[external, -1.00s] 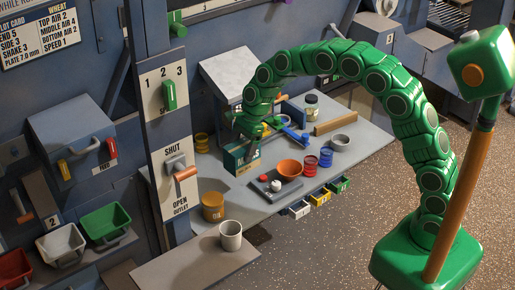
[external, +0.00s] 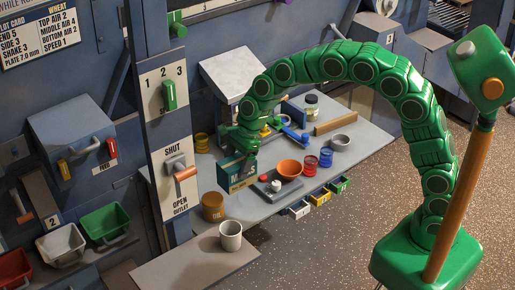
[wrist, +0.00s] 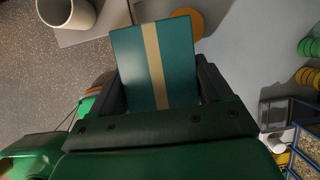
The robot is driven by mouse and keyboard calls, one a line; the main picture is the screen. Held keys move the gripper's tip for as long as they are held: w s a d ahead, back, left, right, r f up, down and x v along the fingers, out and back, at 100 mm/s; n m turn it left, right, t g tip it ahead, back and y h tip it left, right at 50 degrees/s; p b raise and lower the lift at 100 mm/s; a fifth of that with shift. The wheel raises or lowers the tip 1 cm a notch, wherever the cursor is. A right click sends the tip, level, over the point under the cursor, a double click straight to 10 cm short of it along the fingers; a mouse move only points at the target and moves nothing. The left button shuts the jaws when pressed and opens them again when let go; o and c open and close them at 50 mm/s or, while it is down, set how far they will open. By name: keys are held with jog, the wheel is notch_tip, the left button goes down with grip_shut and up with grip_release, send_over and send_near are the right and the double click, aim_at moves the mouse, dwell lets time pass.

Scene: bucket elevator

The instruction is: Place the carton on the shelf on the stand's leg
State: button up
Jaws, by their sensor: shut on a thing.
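The teal carton with a tan stripe (wrist: 151,62) is between the fingers of my gripper (wrist: 160,92), which is shut on it. In the external view the carton (external: 234,178) is upright below my gripper (external: 238,160), over the left part of the grey bench. I cannot tell whether its base touches the bench. A flat grey-brown board (external: 185,268), perhaps the shelf, juts out at the front left, below the post (external: 168,130) with the SHUT/OPEN lever. I cannot see clearly how it is fixed.
A pale mug (external: 230,236) stands on the board's back right part. A brown-lidded jar (external: 213,207) stands on the bench between carton and board. An orange bowl (external: 289,170) and a small dark scale (external: 270,185) are to the carton's right. The board's left part is bare.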

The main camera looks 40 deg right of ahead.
jog(key=s+a+r+m, duration=0.1)
jog(key=s+a+r, duration=0.1)
jog(key=s+a, duration=0.6)
jog(key=s+a+r+m, duration=0.1)
jog(key=s+a+r, duration=0.1)
jog(key=s+a, duration=0.6)
jog(key=s+a+r+m+t, duration=0.1)
jog(key=s+a+m, duration=0.1)
jog(key=s+a, duration=0.5)
jog(key=shift+t, duration=0.3)
jog(key=shift+w+a+f, duration=1.5)
jog(key=shift+a+f, duration=0.6)
jog(key=shift+a, duration=0.2)
jog(key=shift+w+a+f, duration=1.5)
jog(key=shift+a+f, duration=0.6)
jog(key=shift+a, duration=0.2)
jog(key=shift+w+a+f, duration=1.5)
jog(key=shift+a+f, duration=0.6)
jog(key=shift+a, duration=0.2)
jog(key=o, duration=1)
jog(key=shift+f, duration=0.1)
jog(key=shift+o, duration=0.2)
